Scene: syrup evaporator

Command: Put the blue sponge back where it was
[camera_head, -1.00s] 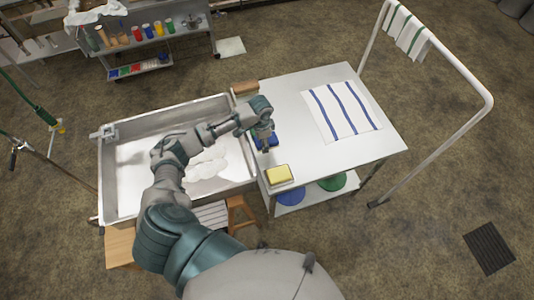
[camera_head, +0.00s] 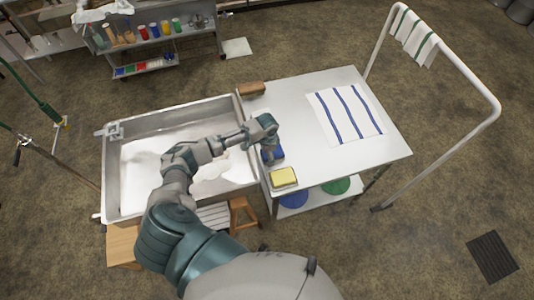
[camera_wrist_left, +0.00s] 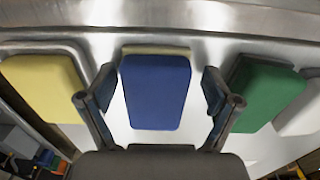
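The blue sponge (camera_wrist_left: 155,90) lies in the middle of the left wrist view, with a pale layer at its far edge. It also shows beside my gripper in the head view (camera_head: 278,154), at the table's left side. My left gripper (camera_wrist_left: 158,88) is open, one finger on each side of the blue sponge; I cannot tell whether they touch it. A yellow sponge (camera_wrist_left: 47,88) lies left of it and a green sponge (camera_wrist_left: 262,92) right of it. The yellow one shows at the table's near left corner (camera_head: 284,177). My right gripper is not in view.
A metal sink basin (camera_head: 112,180) with white foam adjoins the table (camera_head: 330,85) on the left. A brown block (camera_head: 251,89) lies at the table's far left corner. A striped towel (camera_head: 345,113) covers part of the right. A white item (camera_wrist_left: 300,110) lies past the green sponge.

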